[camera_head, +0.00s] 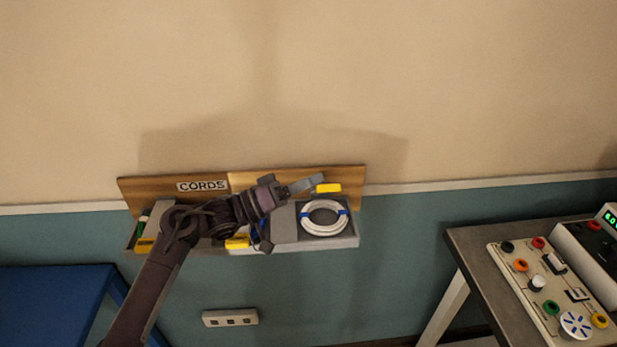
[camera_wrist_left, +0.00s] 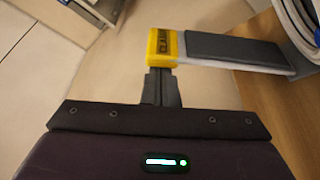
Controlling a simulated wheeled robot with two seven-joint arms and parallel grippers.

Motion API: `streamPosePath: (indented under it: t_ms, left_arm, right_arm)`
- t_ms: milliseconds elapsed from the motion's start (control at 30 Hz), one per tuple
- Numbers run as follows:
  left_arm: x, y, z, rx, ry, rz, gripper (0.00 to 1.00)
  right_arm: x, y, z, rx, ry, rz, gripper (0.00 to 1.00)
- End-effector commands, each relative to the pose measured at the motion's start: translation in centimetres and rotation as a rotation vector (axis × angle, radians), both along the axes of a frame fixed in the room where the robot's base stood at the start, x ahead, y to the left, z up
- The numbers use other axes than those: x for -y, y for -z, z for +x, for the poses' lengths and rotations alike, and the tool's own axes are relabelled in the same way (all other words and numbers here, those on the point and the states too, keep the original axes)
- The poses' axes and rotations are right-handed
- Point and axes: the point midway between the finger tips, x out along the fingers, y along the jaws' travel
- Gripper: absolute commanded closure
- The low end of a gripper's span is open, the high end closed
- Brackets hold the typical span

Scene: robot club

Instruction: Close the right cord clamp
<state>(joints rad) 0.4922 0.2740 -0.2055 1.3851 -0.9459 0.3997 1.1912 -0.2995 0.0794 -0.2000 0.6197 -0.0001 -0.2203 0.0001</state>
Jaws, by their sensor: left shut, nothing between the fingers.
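The right cord clamp has a yellow tip (camera_head: 328,188) raised above the white coiled cord (camera_head: 324,219) at the right end of the cord rack (camera_head: 300,246). In the left wrist view its yellow tip (camera_wrist_left: 163,47) and dark padded grey arm (camera_wrist_left: 232,50) reach out from the wooden board, with part of the coil at the top right. My left gripper (camera_head: 318,182) is shut and empty beside the yellow tip. In the wrist view its fingers (camera_wrist_left: 161,80) end right at the tip; I cannot tell whether they touch. My right gripper is out of view.
The wooden board (camera_head: 300,178) carries a CORDS sign (camera_head: 202,186). Other yellow tips (camera_head: 237,242) show at the middle and left of the rack, partly behind my arm. A blue table (camera_head: 55,300) stands left, a bench with a control panel (camera_head: 545,285) right. A wall outlet (camera_head: 230,317) is below.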

Motion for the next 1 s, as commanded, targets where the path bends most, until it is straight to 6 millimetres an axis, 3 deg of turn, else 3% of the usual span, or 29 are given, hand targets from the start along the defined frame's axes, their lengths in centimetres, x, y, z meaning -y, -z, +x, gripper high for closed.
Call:
streamPosePath:
  t_ms: [833, 1000]
  left_arm:
    - [0.1, 1.1, -0.7, -0.005, -0.001, -0.001, 1.00]
    - [-0.8, 1.6, -1.0, -0.005, -0.003, -0.001, 1.00]
  right_arm:
    - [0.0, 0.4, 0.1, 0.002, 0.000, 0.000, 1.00]
    - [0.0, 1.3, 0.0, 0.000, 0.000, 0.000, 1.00]
